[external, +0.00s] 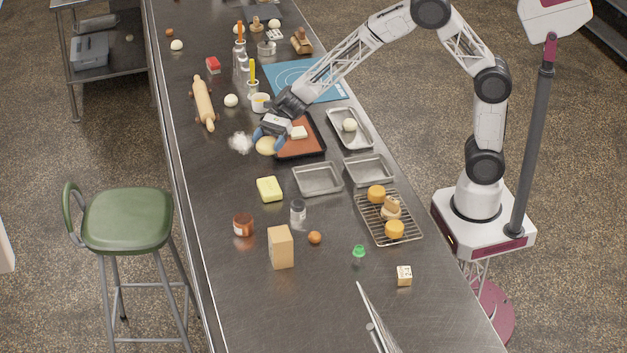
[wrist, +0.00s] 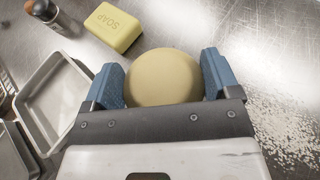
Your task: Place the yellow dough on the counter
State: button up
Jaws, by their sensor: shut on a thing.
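The yellow dough (external: 267,146) is a round, pale yellow piece at the middle of the counter (external: 220,175). In the wrist view the dough (wrist: 164,78) sits between the two blue fingers. My gripper (external: 270,138) is shut on it, with a finger on either side; it also shows in the wrist view (wrist: 163,82). The dough is at or just above the counter surface; I cannot tell whether it touches. Part of the dough is hidden behind the gripper body.
A yellow soap bar (wrist: 114,29) lies near the dough, with a metal tray (external: 318,179) close by. A dark-rimmed baking tray (external: 308,152) holding a butter-like block is to the right. Spilled white flour (external: 240,142) lies to the left. The counter left of the soap is clear.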

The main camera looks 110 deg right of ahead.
send_over(223, 164)
jog(key=shift+f, duration=0.7)
jog(key=shift+f, duration=0.1)
dwell(0.4)
jog(key=shift+f, duration=1.7)
jog(key=shift+f, duration=0.15)
jog(key=o, duration=0.9)
